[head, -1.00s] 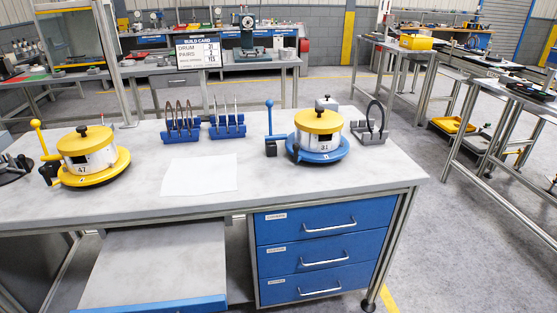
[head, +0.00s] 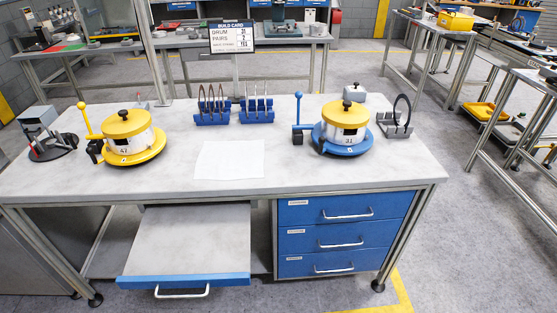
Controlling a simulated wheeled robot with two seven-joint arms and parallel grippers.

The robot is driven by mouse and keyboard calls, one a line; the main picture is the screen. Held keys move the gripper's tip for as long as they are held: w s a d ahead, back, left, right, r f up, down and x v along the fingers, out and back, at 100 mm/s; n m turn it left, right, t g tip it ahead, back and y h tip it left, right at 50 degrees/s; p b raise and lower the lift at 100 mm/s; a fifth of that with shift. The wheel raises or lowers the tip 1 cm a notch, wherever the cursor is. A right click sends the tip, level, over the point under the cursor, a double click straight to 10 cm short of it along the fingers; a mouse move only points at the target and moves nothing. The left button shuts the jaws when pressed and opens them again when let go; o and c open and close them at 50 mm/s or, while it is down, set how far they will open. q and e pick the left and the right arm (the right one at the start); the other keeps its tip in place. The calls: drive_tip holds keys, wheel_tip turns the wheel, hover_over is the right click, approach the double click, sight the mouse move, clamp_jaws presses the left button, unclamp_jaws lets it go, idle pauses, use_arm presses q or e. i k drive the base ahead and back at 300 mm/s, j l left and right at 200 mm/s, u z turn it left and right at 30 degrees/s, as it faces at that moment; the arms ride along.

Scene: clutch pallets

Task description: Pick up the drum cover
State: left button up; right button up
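Two drums stand on the workbench. The left drum (head: 126,142), marked 47, sits on a yellow round base with a yellow lever. Its yellow cover (head: 124,125) has a black knob on top. The right drum (head: 345,134), marked 31, sits on a blue round base with a blue lever. Its yellow cover (head: 347,112) also has a black knob. Both covers rest on their drums. A build card (head: 232,38) behind the bench reads drum 31, pairs 2; its last line is hard to read. Neither of my grippers is in view.
The workbench top (head: 60,180) holds a white sheet (head: 229,159), two blue racks (head: 212,113) with upright plates, a grey stand with a black ring (head: 396,119) and a dark fixture (head: 49,136).

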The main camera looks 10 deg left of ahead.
sight(128, 123)
drive_tip(key=u, duration=1.35)
